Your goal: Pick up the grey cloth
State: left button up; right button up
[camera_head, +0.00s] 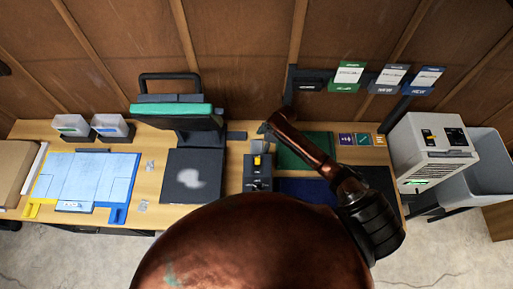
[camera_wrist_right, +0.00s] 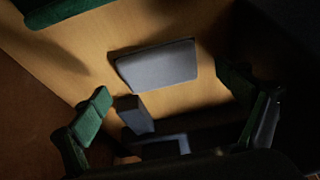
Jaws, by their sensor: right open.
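The grey cloth (camera_wrist_right: 157,65) looks like a flat, folded rectangular pad lying on the wooden bench in the right wrist view. In the head view, a small dark grey piece (camera_head: 236,135) right of the screen stand looks like the same cloth. My right gripper (camera_wrist_right: 165,82) is open and empty. Its green-padded fingers stand on either side of the cloth in the picture, apart from it. In the head view my right gripper (camera_head: 270,126) is small and mostly hidden by my copper-coloured arm. My left gripper is not in view.
A black device with a yellow switch (camera_head: 257,162) stands close to my right arm. A teal-topped screen (camera_head: 177,110) is to the left, behind a black pad (camera_head: 193,176). A green mat (camera_head: 305,150) lies right. A dark block (camera_wrist_right: 134,113) stands near the cloth.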

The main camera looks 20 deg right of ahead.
jog(key=shift+x, duration=0.95)
jog(key=shift+d, duration=0.1)
jog(key=c, duration=1.2)
